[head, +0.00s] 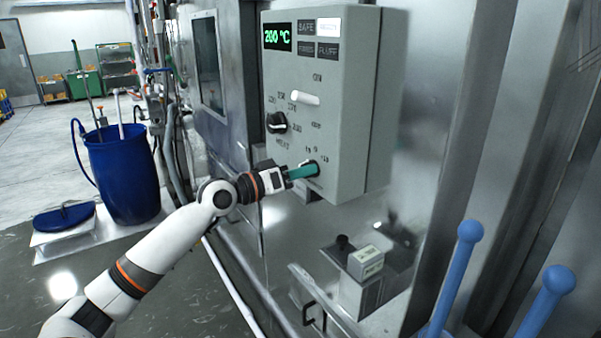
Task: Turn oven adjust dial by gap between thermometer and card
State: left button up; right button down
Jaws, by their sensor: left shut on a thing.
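A grey control box (350,110) is mounted on the metal oven wall. Its thermometer display (278,37) reads 200 °C in green digits. My right gripper is not in view.
A black selector knob (277,122) and a white lever (305,98) sit above my gripper. Blue-knobbed levers (471,231) rise at lower right. A blue drum (122,175) stands at left.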

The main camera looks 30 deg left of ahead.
pick_arm(q)
jog(key=o, duration=1)
jog(key=shift+b+v, duration=3.35)
jog(key=shift+v, duration=2.7)
